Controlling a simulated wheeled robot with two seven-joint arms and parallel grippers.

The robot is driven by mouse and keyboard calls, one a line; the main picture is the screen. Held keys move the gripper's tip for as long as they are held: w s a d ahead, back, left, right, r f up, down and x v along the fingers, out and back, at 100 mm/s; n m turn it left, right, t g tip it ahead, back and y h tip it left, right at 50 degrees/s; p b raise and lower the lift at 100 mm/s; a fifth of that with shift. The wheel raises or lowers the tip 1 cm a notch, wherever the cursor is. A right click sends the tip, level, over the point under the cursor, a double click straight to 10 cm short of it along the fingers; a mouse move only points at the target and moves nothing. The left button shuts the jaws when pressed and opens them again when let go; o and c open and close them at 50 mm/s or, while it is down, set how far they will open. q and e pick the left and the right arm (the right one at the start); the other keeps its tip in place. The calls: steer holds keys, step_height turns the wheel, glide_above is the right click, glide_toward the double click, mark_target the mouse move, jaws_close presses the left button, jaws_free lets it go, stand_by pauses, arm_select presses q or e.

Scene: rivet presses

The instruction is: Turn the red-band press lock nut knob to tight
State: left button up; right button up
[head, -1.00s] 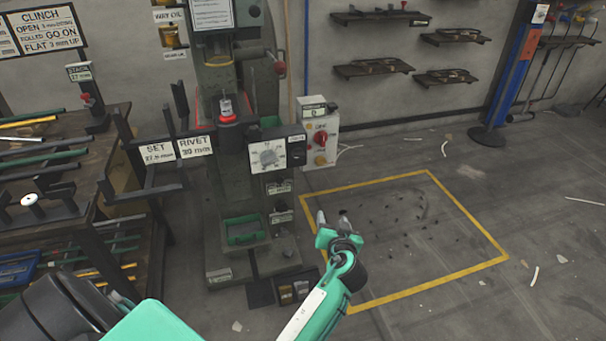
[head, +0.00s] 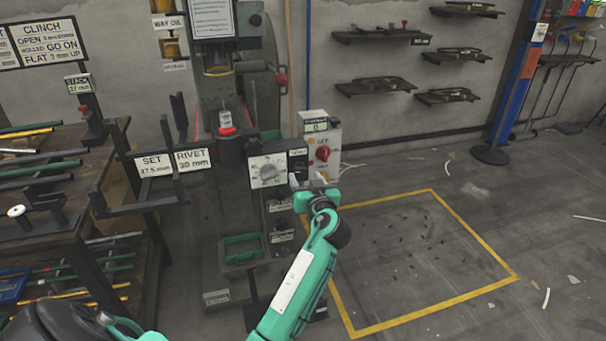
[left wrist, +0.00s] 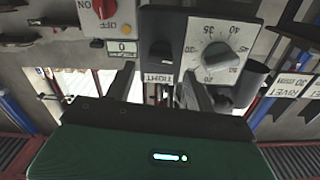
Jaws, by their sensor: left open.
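The rivet press (head: 232,190) stands left of centre in the head view, with a red band (head: 227,131) around its post. A white dial plate (head: 268,170) is on its front. The dark lock nut knob (head: 298,160) is just right of the dial. In the left wrist view, seen upside down, the black knob (left wrist: 161,54) sits above a TIGHT label (left wrist: 158,78), beside the grey dial (left wrist: 220,55). My left gripper (head: 312,181) is open and empty, just below and in front of the knob. Its fingers (left wrist: 160,88) flank the label. My right gripper is out of view.
A switch box with a red rotary switch (head: 322,153) stands close to the right of the knob. Racks of bars (head: 60,190) fill the left. A yellow-outlined floor area (head: 410,240) lies clear at right except for small debris. Wall shelves (head: 375,85) hang behind.

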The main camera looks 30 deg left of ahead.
mark_target(302, 170)
arm_select(q)
steer(key=shift+x, duration=1.6)
steer(key=c, duration=1)
